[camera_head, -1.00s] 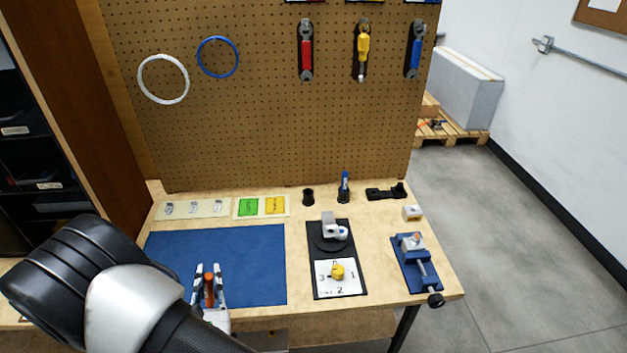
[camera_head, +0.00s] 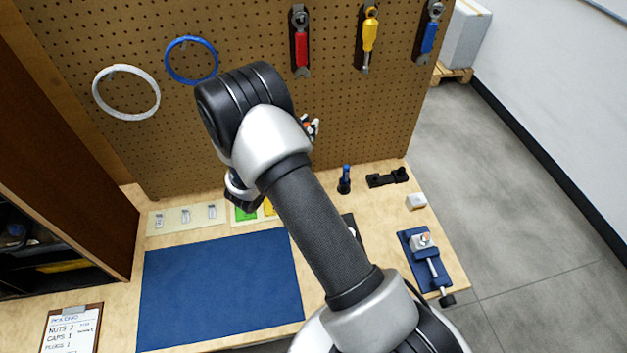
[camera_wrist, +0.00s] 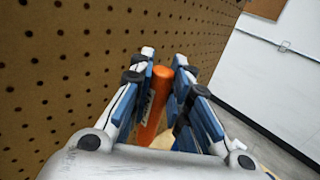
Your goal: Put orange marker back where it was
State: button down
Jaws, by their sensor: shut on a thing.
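The orange marker (camera_wrist: 153,108) is between the fingers of my gripper (camera_wrist: 163,85) in the wrist view, and the gripper is shut on it. The pegboard fills the left of that view, close beside the fingers. In the head view only a small part of my gripper (camera_head: 311,127) shows past my arm, in front of the pegboard and above the table. A blue marker (camera_head: 346,173) stands upright in a black cup (camera_head: 344,187) at the back of the table. My arm covers the area left of that cup, and no second cup shows.
A blue mat (camera_head: 215,290) lies clear at the left. A black bracket (camera_head: 387,177), a white block (camera_head: 416,202) and a blue vise (camera_head: 420,255) are at the right. Wrenches, a screwdriver and two rings hang on the pegboard (camera_head: 230,130).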

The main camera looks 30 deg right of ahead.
notch_tip(320, 180, down, 20)
jog(key=b, duration=0.5)
jog(key=shift+r, duration=0.15)
jog(key=shift+f+b, duration=0.25)
jog(key=shift+b, duration=0.05)
jog(key=c, duration=1.5)
grip_release()
jog(key=shift+r, duration=0.15)
